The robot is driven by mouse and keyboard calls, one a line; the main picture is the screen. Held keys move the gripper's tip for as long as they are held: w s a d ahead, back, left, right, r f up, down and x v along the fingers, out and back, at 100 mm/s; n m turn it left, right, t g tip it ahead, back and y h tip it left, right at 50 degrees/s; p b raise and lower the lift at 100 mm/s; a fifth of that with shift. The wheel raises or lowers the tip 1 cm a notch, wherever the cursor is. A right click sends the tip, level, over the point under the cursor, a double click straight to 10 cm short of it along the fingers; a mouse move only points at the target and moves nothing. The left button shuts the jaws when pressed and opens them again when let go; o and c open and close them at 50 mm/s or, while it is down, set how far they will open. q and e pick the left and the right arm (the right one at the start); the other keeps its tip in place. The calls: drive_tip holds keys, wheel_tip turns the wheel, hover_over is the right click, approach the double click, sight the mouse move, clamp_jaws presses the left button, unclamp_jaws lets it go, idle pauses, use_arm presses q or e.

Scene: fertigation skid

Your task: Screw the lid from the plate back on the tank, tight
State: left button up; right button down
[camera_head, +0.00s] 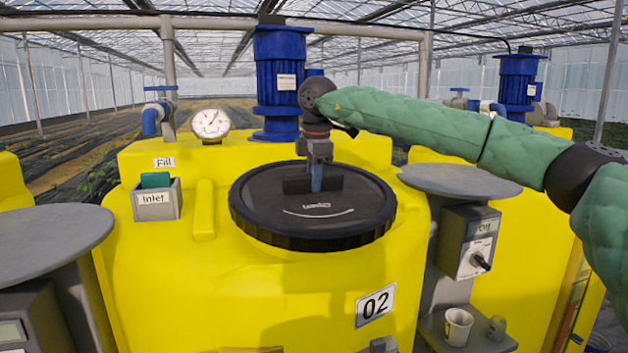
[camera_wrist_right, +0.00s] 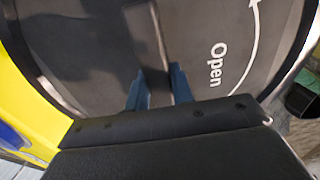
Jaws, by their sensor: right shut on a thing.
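The black round lid (camera_head: 265,220) lies on top of the yellow tank (camera_head: 160,265) marked 02, over its opening; whether it is threaded tight I cannot tell. A raised bar handle (camera_head: 297,184) crosses its middle, and "Open" with a curved arrow is printed on its face. My right gripper (camera_head: 317,180) comes down from above and is shut on the lid's handle. In the right wrist view the blue fingertips (camera_wrist_right: 158,88) sit on both sides of the handle (camera_wrist_right: 150,45), above the lid (camera_wrist_right: 225,30). My left gripper is not in view.
A grey round plate (camera_head: 460,181) to the right is empty; another grey plate (camera_head: 45,240) stands at the left. A blue motor (camera_head: 283,80) and gauge (camera_head: 210,124) rise behind the lid. A control box (camera_head: 470,242), cup (camera_head: 458,326) and inlet box (camera_head: 156,200) flank the tank.

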drive_tip(key=shift+r, duration=0.15)
drive_tip(key=c, duration=1.1)
unclamp_jaws()
drive_tip(key=o, duration=0.3)
clamp_jaws()
drive_tip(key=shift+f+b, duration=0.3)
drive_tip(key=shift+b, duration=0.15)
idle(0.5)
